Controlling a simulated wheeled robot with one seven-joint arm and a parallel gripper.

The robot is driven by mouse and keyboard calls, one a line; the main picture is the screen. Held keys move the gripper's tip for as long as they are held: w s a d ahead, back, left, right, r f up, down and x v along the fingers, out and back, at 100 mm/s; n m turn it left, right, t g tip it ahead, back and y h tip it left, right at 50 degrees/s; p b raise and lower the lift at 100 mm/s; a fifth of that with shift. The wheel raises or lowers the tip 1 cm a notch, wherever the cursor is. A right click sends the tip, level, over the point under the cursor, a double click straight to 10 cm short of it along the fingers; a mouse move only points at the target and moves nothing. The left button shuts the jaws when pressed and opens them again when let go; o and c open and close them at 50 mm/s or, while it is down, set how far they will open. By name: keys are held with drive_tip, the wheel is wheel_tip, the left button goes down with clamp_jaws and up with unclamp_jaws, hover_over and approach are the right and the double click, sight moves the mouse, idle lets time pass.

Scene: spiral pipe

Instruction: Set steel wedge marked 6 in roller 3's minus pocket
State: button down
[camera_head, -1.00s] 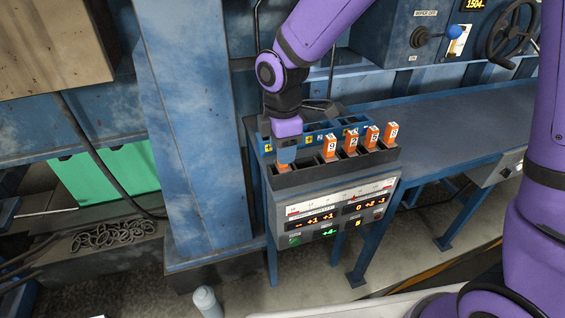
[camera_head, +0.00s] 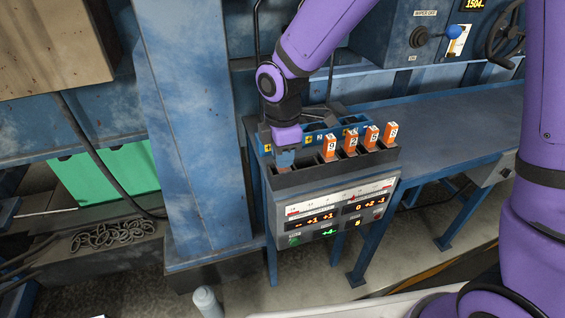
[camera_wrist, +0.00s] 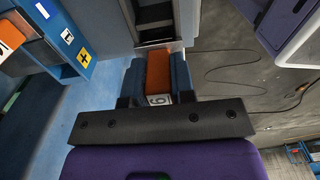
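My gripper (camera_wrist: 158,77) is shut on an orange wedge (camera_wrist: 159,72) with a white label that looks like a 6. The wedge lies between the two blue fingers. In the head view my gripper (camera_head: 286,158) points down at the left end of a dark slotted rack (camera_head: 330,178). Whether the wedge's lower end is inside the leftmost slot or above it is hidden. Behind the rack is a blue pocket block (camera_head: 312,141) with yellow plus marks and white number plates. Most of its left side is hidden by my gripper.
Several orange wedges with number labels, such as one marked 9 (camera_head: 330,148), stand upright in the rack's right slots. A display panel (camera_head: 335,208) is on the rack's front. A blue bench (camera_head: 450,125) extends right. A blue column (camera_head: 192,130) stands left.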

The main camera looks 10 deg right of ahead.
drive_tip(key=shift+r, duration=3.25)
drive_tip(key=shift+s, duration=0.1)
